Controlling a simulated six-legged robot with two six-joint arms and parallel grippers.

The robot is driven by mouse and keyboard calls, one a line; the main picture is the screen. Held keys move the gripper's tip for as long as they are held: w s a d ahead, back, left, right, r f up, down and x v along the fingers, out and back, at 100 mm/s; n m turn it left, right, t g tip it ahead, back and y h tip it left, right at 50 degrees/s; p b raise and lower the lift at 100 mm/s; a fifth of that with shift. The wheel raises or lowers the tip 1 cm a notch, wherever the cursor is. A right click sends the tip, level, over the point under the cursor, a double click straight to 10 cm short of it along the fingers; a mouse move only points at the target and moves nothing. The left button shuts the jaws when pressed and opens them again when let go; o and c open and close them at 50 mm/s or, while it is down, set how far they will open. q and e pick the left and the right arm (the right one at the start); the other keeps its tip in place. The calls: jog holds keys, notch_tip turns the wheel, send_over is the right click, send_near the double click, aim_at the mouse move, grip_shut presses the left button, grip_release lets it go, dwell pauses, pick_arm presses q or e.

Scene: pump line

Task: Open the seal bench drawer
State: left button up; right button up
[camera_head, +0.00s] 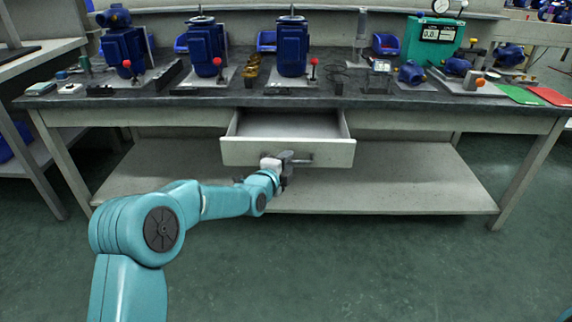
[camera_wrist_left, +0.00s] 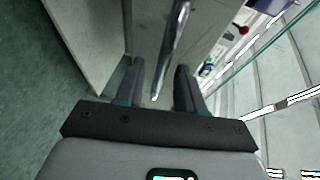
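The seal bench drawer (camera_head: 290,152) is pulled out from under the middle of the bench, and its empty-looking grey inside shows from above. Its handle (camera_head: 301,161) is on the drawer front, partly hidden by my left gripper (camera_head: 284,164). In the left wrist view the bar handle (camera_wrist_left: 174,45) runs lengthwise between the two dark fingers of my left gripper (camera_wrist_left: 160,75). The fingers are apart, with a gap showing on both sides of the bar. My right gripper is in neither view.
The dark bench top (camera_head: 250,96) carries blue pumps (camera_head: 204,52), a green gauge box (camera_head: 432,42), and green and red mats (camera_head: 550,96). A lower shelf (camera_head: 400,180) lies below the drawer. The floor (camera_head: 380,265) in front is clear.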

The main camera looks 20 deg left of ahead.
pick_arm(q)
jog(key=shift+s, duration=0.1)
jog(key=p+v, duration=0.3)
jog(key=v, duration=1.3)
jog(key=shift+f, duration=0.2)
